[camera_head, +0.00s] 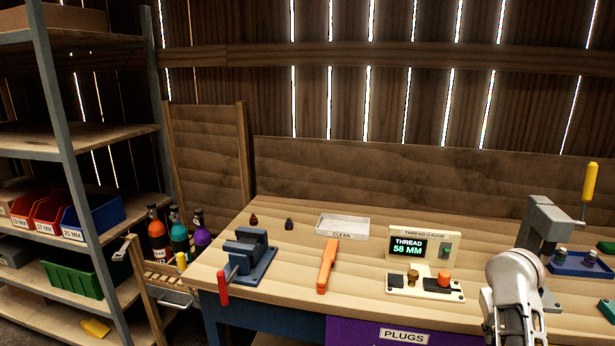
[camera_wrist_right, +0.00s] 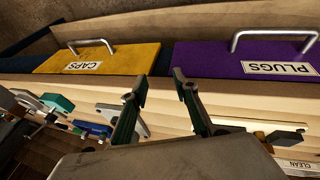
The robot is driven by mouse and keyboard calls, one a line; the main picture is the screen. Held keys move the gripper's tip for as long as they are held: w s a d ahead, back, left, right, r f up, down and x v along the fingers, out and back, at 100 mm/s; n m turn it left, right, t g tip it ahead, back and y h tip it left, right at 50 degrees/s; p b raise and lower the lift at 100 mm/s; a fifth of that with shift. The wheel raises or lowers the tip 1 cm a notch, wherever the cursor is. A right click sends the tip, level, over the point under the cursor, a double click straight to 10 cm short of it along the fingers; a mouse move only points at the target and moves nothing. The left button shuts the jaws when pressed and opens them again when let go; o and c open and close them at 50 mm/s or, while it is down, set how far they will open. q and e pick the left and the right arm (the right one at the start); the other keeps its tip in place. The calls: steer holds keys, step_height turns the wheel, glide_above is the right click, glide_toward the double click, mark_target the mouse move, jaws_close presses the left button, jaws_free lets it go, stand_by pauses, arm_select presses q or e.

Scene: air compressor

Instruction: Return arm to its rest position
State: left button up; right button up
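My right arm (camera_head: 515,285) rises at the bottom right of the head view, in front of the workbench. Its rounded grey-white joint hides part of the bench top there. In the right wrist view my right gripper (camera_wrist_right: 158,88) has its two dark fingers spread apart with nothing between them. Beyond the fingers are the bench's yellow CAPS drawer (camera_wrist_right: 100,59) and purple PLUGS drawer (camera_wrist_right: 240,61), both with metal handles. My left gripper shows in neither view.
The bench holds a blue vise (camera_head: 250,258), an orange-handled tool (camera_head: 327,266), a CLEAN tray (camera_head: 343,220), a thread gauge (camera_head: 424,246) reading 58 MM and a grey press (camera_head: 545,225) with a yellow handle. Shelves with bins (camera_head: 93,216) stand at left. Bench wood between items is bare.

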steer(key=s+a+f+n+t+h, duration=0.1)
steer(key=s+f+n, duration=0.1)
steer(key=s+f, duration=0.3)
steer(key=s+a+f+n+t+h, duration=0.1)
steer(key=s+f+n, duration=0.15)
steer(key=s, duration=0.55)
steer(key=s+a+n+t+y, duration=0.15)
steer(key=s+a+n, duration=0.4)
steer(key=s, duration=0.75)
steer(key=w+a+f+m+t+y, duration=0.1)
steer(key=a+f+m+t+y, duration=0.3)
steer(key=a+f, duration=1.2)
steer(key=shift+w+y, duration=0.15)
steer(key=shift+y, duration=1)
